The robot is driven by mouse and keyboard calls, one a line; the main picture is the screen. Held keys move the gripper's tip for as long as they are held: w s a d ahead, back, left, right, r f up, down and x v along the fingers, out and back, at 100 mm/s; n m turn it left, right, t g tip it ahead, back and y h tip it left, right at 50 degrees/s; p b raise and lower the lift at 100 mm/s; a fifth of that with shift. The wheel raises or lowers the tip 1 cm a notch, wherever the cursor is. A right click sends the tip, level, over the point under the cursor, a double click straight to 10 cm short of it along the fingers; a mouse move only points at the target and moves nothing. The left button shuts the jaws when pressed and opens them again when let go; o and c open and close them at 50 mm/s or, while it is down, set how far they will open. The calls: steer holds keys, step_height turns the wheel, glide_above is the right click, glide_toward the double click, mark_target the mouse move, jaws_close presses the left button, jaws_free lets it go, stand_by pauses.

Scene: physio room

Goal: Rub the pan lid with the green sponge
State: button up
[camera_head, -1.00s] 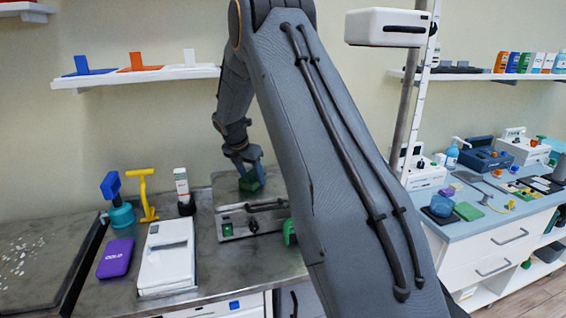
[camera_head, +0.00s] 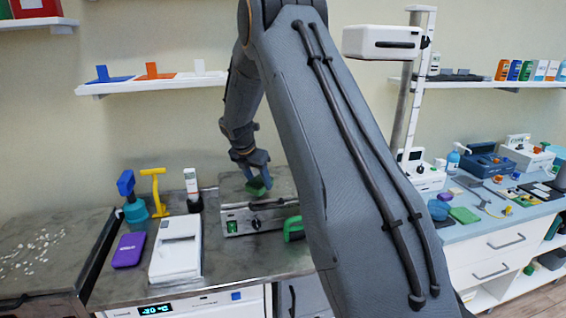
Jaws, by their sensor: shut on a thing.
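My gripper (camera_head: 254,172) points down at the back of the metal counter and is shut on the green sponge (camera_head: 257,188), a small green block. The sponge is just over the grey top of a metal appliance with a green switch and a dark knob (camera_head: 262,218). I cannot tell whether the sponge touches the surface under it. I cannot make out a pan lid; the area to the right of the gripper is hidden by my arm.
Left of the appliance stand a white device (camera_head: 176,250), a purple case (camera_head: 129,250), a blue-and-teal tool (camera_head: 131,197), a yellow handle (camera_head: 157,191) and a white bottle (camera_head: 192,188). A green handle (camera_head: 294,229) is beside my arm. A shelf (camera_head: 150,86) hangs above.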

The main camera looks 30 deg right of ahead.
mark_target(259, 182)
step_height(259, 182, up, 3)
steer(key=shift+s+r+p, duration=0.1)
steer(key=shift+r+p, duration=0.05)
steer(key=shift+p, duration=0.9)
steer(key=shift+r, duration=1.15)
